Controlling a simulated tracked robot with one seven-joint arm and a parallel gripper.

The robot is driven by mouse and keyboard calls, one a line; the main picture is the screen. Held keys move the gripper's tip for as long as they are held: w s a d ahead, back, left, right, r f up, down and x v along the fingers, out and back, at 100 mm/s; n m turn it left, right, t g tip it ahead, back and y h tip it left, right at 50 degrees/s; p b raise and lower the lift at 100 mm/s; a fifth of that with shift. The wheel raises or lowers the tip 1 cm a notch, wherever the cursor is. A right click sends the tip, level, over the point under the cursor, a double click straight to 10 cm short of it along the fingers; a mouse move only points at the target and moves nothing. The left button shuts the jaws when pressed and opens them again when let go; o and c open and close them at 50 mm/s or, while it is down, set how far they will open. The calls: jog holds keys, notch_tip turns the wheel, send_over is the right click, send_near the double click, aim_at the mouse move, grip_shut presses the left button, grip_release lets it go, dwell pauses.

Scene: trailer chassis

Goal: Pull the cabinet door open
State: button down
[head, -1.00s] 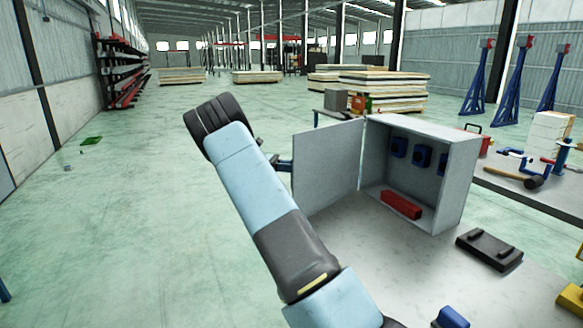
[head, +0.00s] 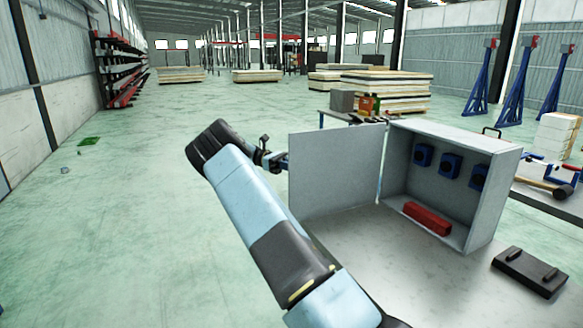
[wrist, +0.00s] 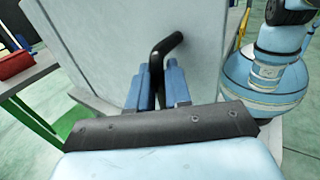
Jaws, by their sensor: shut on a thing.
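The grey cabinet (head: 468,137) stands on the table with its front open. Its door (head: 335,170) is swung wide out to the left, and the inside shows. In the wrist view the door panel (wrist: 115,45) fills the upper middle. My gripper (wrist: 158,85) has its two blue fingers closed around a black bent handle (wrist: 165,45) on the door. In the head view my gripper (head: 278,161) is at the door's left edge, partly hidden by my arm.
Inside the cabinet are a red block (head: 427,217) and several blue units (head: 451,165). A black piece (head: 530,271) with two raised parts lies on the table (head: 400,265) in front. Open green floor (head: 120,230) lies to the left.

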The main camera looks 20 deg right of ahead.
jog(key=shift+s+d, duration=0.15)
jog(key=shift+d, duration=0.4)
jog(key=c, duration=1.3)
grip_release()
jog(key=shift+d, duration=0.1)
jog(key=shift+c, duration=0.2)
jog(key=shift+o, duration=0.6)
jog(key=shift+a, duration=0.35)
jog(key=shift+a, duration=0.1)
